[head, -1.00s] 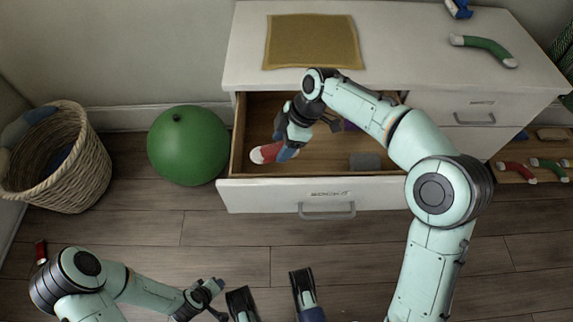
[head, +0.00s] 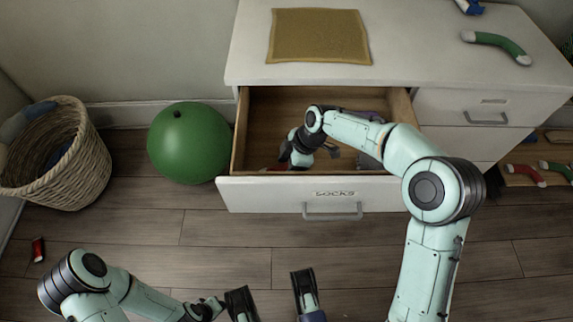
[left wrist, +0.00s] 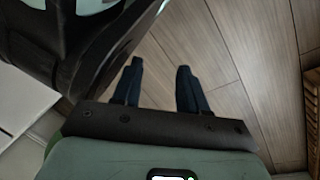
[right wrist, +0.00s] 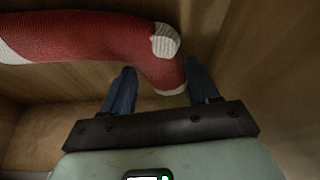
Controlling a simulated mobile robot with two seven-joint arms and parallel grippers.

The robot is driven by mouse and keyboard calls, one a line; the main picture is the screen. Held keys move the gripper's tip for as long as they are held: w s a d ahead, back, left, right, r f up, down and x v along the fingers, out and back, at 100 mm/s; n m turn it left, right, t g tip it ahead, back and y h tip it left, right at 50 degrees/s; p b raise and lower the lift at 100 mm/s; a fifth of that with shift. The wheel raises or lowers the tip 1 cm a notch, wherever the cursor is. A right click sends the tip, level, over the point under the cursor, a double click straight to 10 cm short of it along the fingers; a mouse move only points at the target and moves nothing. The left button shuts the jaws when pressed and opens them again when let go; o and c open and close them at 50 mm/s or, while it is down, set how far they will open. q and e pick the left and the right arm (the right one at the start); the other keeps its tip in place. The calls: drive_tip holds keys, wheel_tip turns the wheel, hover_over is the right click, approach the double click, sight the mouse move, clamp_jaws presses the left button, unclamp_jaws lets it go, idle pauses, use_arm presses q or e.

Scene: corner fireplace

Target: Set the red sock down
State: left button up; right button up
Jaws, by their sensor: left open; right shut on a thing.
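The red sock (right wrist: 90,40) with white ends lies across the right wrist view, with its lower part between my right fingers. My right gripper (head: 292,162) is shut on it inside the open drawer (head: 268,195), low near the drawer's front left. In the head view only a sliver of red (head: 275,168) shows beside the gripper; the rest is hidden by the gripper and drawer front. My left gripper (left wrist: 160,85) is open and empty above the wood floor.
The drawer is labelled SOCKS; grey and purple items (head: 370,145) lie at its right, partly behind my arm. A cloth (head: 318,37) and a green sock (head: 497,45) lie on the dresser top. A green ball (head: 188,142) and wicker basket (head: 70,170) stand left.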

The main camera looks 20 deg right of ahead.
use_arm(q)
drive_tip(key=shift+s+f, duration=0.1)
use_arm(e)
drive_tip(key=shift+f, duration=0.1)
drive_tip(key=o, duration=1)
use_arm(q)
drive_tip(key=w+d+r+t+p, duration=0.1)
drive_tip(key=w+r+t+p, duration=0.1)
drive_tip(key=w+r, duration=0.3)
drive_tip(key=shift+w+r+p, duration=0.25)
drive_tip(key=shift+w+p, duration=0.2)
drive_tip(key=shift+p, duration=0.05)
use_arm(e)
drive_tip(key=shift+v, duration=6.15)
